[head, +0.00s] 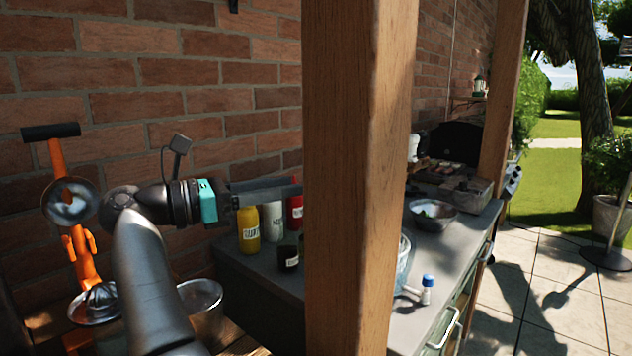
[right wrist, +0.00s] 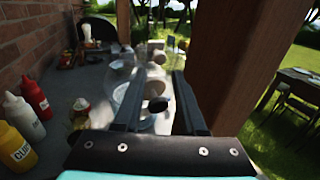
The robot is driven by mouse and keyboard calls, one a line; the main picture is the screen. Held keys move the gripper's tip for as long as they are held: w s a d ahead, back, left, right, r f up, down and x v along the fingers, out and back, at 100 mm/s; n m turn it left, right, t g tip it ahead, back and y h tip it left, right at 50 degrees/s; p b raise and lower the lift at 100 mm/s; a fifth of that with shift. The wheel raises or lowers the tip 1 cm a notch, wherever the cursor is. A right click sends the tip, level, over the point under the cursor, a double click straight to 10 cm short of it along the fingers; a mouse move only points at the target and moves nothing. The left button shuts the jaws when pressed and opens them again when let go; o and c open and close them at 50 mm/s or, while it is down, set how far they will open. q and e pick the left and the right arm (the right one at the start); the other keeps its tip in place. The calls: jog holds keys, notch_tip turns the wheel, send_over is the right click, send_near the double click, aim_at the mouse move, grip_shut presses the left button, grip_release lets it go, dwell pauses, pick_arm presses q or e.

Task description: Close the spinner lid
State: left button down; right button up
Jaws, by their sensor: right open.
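The spinner appears to be the clear bowl (head: 403,265) on the counter, mostly hidden behind the wooden post in the head view. In the right wrist view, a pale, see-through round thing with a black knob (right wrist: 158,104) shows between and beyond my fingers, which looks like the spinner and its lid. It is blurred, and I cannot tell how the lid sits. My right gripper (right wrist: 154,88) is open and empty. In the head view, my right gripper (head: 290,190) points right above the sauce bottles, its fingertips reaching the post's edge. My left gripper is not in view.
The thick wooden post (head: 350,180) stands close in front of the counter (head: 265,275). Yellow (head: 248,230), white and red bottles and a dark jar (head: 287,257) stand left of it. A metal bowl (head: 430,214) and small blue-capped shaker (head: 427,289) are right. An orange juicer (head: 75,240) stands left.

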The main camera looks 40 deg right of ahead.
jog(key=x, duration=0.6)
jog(key=shift+d, duration=0.35)
grip_shut()
dwell(1.1)
